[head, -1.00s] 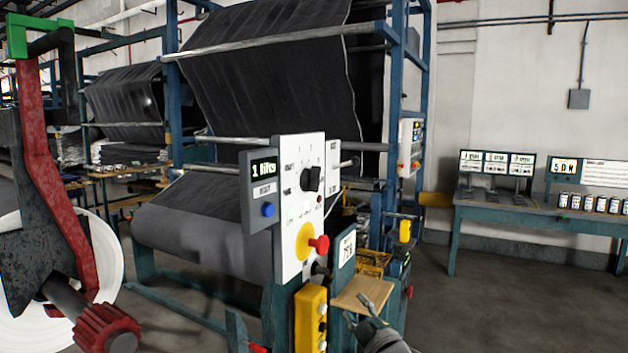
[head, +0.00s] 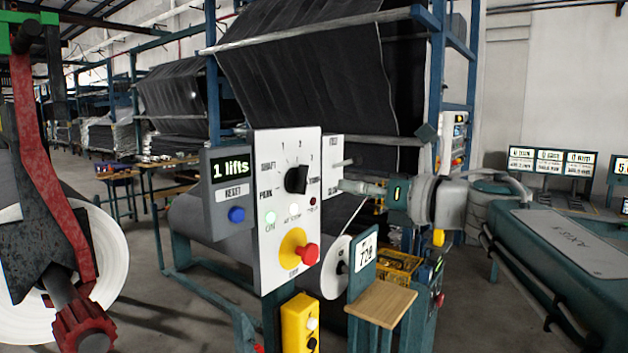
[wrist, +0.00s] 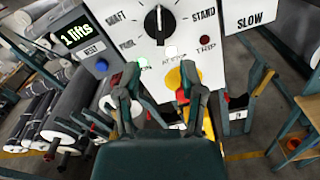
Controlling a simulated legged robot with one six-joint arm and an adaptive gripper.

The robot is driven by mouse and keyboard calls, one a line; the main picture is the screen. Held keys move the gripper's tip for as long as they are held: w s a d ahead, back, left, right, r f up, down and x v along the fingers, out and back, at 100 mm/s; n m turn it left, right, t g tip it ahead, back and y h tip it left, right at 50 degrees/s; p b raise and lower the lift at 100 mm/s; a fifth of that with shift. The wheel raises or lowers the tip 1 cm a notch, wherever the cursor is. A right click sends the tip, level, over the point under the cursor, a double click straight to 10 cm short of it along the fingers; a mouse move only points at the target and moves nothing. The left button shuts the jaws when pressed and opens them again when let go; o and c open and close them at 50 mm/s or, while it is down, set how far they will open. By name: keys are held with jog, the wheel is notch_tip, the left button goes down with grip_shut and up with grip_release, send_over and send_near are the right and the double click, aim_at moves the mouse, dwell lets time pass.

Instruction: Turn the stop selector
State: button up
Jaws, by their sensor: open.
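The stop selector is a black rotary knob (head: 296,180) on a white upright panel (head: 272,225), ringed by numbers and words such as SHAFT and PARK. In the wrist view the knob (wrist: 158,22) is at the top centre, with a pale mark at its upper end. My gripper (head: 345,187) reaches in from the right in the head view, its tip near the panel's right edge, apart from the knob. In the wrist view my gripper (wrist: 160,82) is open and empty, its two fingers spread below the knob, over the panel's lower part.
A display reading "1 lifts" (head: 231,167) sits left of the panel, above a blue RESET button (head: 236,215). A red stop button (head: 308,254) on a yellow base is below the knob. A yellow button box (head: 300,325) and small wooden shelf (head: 381,303) stand lower.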

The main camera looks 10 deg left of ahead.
aim_at(308, 181)
jog(key=x, duration=0.9)
jog(key=shift+w+a, duration=0.15)
grip_shut()
